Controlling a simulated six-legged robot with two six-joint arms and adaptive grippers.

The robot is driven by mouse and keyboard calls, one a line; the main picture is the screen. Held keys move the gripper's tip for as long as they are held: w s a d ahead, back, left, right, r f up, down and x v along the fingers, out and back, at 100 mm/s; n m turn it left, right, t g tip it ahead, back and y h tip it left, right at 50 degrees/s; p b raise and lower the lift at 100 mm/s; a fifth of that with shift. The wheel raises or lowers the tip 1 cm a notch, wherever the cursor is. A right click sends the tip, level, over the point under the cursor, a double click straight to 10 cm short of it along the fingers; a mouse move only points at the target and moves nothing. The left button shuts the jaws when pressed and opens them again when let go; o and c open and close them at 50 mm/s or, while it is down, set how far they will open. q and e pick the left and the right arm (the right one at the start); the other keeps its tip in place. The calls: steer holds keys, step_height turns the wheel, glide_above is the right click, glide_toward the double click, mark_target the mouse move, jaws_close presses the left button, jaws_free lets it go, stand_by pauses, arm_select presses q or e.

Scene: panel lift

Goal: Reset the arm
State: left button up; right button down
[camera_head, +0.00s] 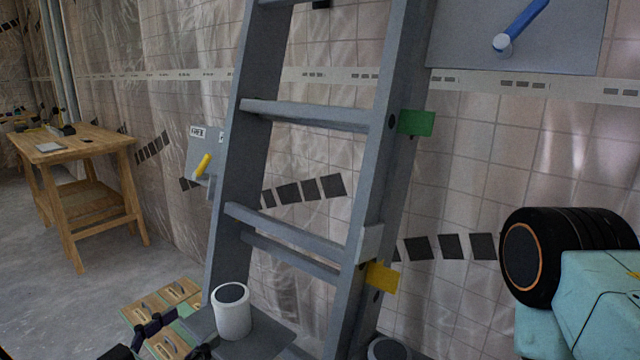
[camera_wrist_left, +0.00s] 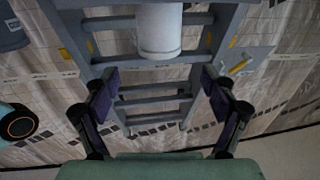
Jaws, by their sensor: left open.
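My left gripper (camera_head: 160,335) shows at the bottom left of the head view, partly cut off by the lower edge, its dark fingers in front of wooden panels. In the left wrist view the left gripper (camera_wrist_left: 160,82) has its two fingers wide apart with nothing between them; a grey ladder (camera_wrist_left: 85,45) shows beyond. The ladder (camera_head: 225,170) leans across the middle of the head view. A white cylinder (camera_head: 232,318) with a dark top stands on a grey platform at its foot, right of the gripper. It also shows in the left wrist view (camera_wrist_left: 160,30). My right gripper is not in view.
A wooden workbench (camera_head: 90,140) stands at the far left. Wooden panels with handles (camera_head: 160,305) lie low behind the left gripper. Green (camera_head: 416,122) and yellow (camera_head: 382,276) tabs stick out from the ladder. A grey board with a blue handle (camera_head: 522,28) is at upper right.

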arm_select(q)
steer(key=shift+p+v, duration=0.7)
steer(key=shift+v, duration=0.7)
steer(key=b, duration=0.3)
glide_toward(244, 287)
steer(key=x, duration=0.2)
steer(key=b+x, duration=0.1)
steer(key=x, duration=0.1)
steer(key=f+b+x, duration=0.1)
steer(key=x, duration=0.2)
steer(key=shift+w+a, duration=0.3)
steer(key=shift+a, duration=0.05)
step_height(244, 287, up, 10)
steer(key=p, duration=0.3)
steer(key=shift+r+p, duration=0.2)
steer(key=shift+p, duration=0.2)
steer(key=s+a+f+p, duration=0.1)
steer(key=s+f+p, duration=0.1)
steer(key=s, duration=0.5)
steer(key=s+a+f+p, duration=0.1)
steer(key=s+f+p, duration=0.2)
steer(key=s+f, duration=0.2)
steer(key=s, duration=0.2)
steer(key=shift+s+p, duration=0.3)
steer(key=shift+d+f, duration=0.1)
steer(key=shift+f, duration=0.1)
